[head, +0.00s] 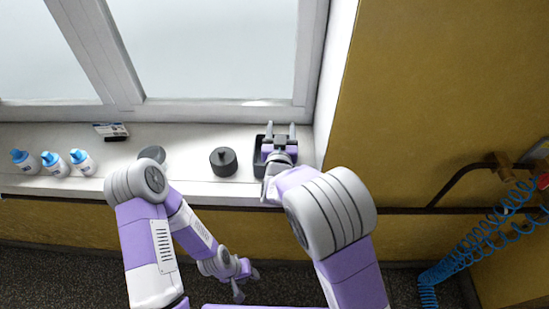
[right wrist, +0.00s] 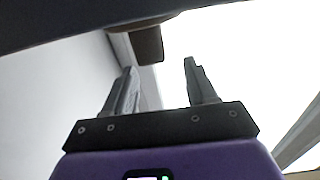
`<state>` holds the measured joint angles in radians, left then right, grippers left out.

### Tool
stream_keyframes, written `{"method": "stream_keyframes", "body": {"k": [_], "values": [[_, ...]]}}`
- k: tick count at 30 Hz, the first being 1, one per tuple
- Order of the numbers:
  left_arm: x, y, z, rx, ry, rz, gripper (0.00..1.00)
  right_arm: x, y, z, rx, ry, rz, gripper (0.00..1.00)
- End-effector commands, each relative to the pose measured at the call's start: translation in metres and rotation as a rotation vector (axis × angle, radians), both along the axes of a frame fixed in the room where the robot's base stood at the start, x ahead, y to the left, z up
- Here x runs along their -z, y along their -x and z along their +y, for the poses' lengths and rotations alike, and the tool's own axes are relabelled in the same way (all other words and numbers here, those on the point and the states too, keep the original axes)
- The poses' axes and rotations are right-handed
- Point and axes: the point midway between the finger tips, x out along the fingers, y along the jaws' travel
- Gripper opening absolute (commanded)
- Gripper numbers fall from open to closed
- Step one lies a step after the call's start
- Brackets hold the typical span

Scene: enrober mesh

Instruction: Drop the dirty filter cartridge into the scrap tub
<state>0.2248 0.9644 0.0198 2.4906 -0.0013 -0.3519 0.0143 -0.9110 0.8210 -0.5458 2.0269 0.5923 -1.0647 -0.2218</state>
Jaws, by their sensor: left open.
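A black open tub (head: 258,167), likely the scrap tub, stands on the sill near the wall corner, largely hidden by my right gripper. My right gripper (head: 281,131) is over the tub, its fingers apart; they also show apart in the right wrist view (right wrist: 160,85). A dark brown block (right wrist: 147,45) shows beyond the left finger there, and I cannot tell what it is. A dark round piece with a knob (head: 223,161) sits on the sill left of the tub. I cannot make out a cartridge for sure. My left gripper (head: 240,281) is open and empty, low in front of the sill.
Several white bottles with blue caps (head: 52,163) stand at the left of the sill. A small card with a black strip (head: 112,131) lies near the window. A grey disc (head: 152,153) is partly behind my left arm. A blue coiled hose (head: 480,243) hangs at the right.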

Motion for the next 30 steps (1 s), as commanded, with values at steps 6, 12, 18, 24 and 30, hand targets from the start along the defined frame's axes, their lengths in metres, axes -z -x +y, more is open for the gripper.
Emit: {"method": "stream_keyframes", "body": {"k": [6,12,18,24,30], "values": [[0.000,0.000,0.000,0.000,0.000,0.000,0.43,0.000,0.003,0.000,-0.001,0.000,0.001,0.57],[-0.003,0.000,0.000,0.000,0.000,0.000,0.43,-0.001,0.028,0.001,-0.001,-0.001,0.002,0.57],[-0.006,0.000,0.000,0.000,0.000,0.000,0.43,-0.001,0.060,0.003,-0.002,-0.001,0.002,0.57],[-0.007,0.000,0.000,0.000,0.000,0.000,0.43,0.000,0.075,0.002,0.000,-0.001,0.000,0.57],[-0.007,0.000,0.000,0.000,0.000,0.000,0.43,0.000,0.076,0.002,0.000,0.000,0.000,0.57]]}}
